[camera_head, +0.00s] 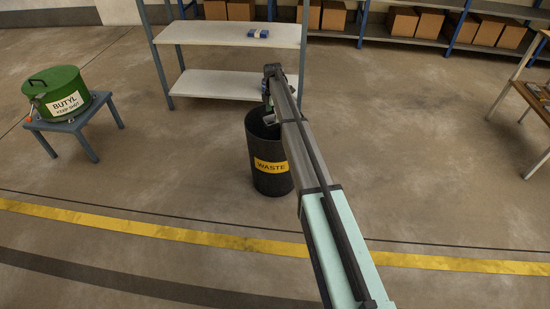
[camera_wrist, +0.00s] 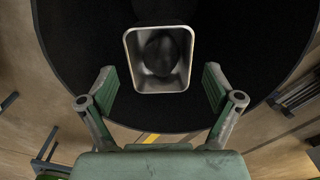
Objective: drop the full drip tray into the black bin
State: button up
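The black bin (camera_head: 262,160), with a yellow WASTE label, stands on the floor under my gripper (camera_head: 268,101). In the wrist view its round dark interior (camera_wrist: 75,45) fills the upper middle. The drip tray (camera_wrist: 127,62) is a small metal rectangular tray with a pale rim and a dark rounded mass inside. It shows within the bin's outline, between and beyond my fingers. My gripper (camera_wrist: 160,80) is open, with a gap between each finger and the tray. A grey part of the tray (camera_head: 269,119) shows at the bin's mouth. Whether it is falling or resting is unclear.
A green BUTYL drum (camera_head: 58,92) sits on a low stool (camera_head: 75,124) at left. A wooden table (camera_head: 535,100) is at far right. Floor around the bin is clear.

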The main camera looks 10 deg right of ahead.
dwell(0.3)
notch_tip(320, 180, up, 12)
dwell(0.6)
dwell(0.3)
